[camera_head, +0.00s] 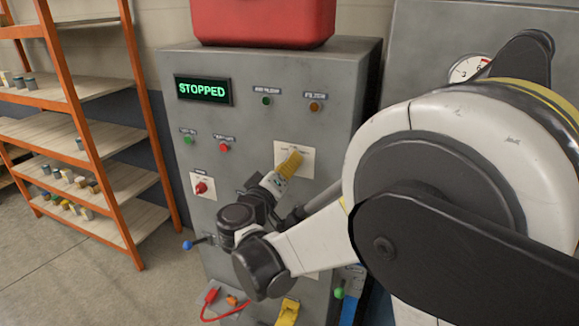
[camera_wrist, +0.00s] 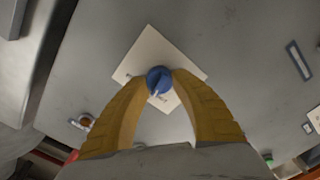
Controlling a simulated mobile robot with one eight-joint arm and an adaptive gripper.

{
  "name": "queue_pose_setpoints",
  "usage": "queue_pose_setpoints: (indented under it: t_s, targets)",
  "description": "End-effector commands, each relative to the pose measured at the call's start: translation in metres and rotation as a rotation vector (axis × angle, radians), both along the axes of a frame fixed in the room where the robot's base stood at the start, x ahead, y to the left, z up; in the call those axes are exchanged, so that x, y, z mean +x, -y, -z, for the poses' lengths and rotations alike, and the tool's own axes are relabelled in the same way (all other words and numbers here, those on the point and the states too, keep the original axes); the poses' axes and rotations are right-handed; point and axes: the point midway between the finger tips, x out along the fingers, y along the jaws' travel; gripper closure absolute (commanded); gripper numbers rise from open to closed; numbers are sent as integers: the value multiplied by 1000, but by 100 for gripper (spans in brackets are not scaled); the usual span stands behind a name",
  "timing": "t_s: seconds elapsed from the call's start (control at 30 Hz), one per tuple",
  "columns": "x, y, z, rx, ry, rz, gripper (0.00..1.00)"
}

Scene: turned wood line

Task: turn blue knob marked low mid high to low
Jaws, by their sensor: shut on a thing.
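A round blue knob (camera_wrist: 159,80) with a pale pointer line sits on a cream square plate (camera_wrist: 150,52) in the wrist view. The pointer line runs toward the bottom of that view; the plate's markings are too small to read. My gripper (camera_wrist: 159,83) has its two yellow fingertips on either side of the knob, shut on it. In the head view my gripper (camera_head: 290,163) reaches the cream plate (camera_head: 308,159) on the grey cabinet front, and its fingers hide the knob there.
The grey cabinet (camera_head: 240,140) has a display (camera_head: 203,90) reading STOPPED, small green and red buttons, and a red switch (camera_head: 201,187) on a plate. A red box (camera_head: 263,20) sits on top. An orange-framed shelf (camera_head: 85,130) stands at left, with open floor before it.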

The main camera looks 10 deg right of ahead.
Motion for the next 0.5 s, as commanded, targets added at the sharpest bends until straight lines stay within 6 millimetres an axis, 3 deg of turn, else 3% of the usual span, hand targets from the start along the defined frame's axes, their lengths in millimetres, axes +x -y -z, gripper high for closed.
queue_pose_setpoints:
  t_s: [0.5]
  targets:
    - [1, -1, 1, -357, -243, 0, 100]
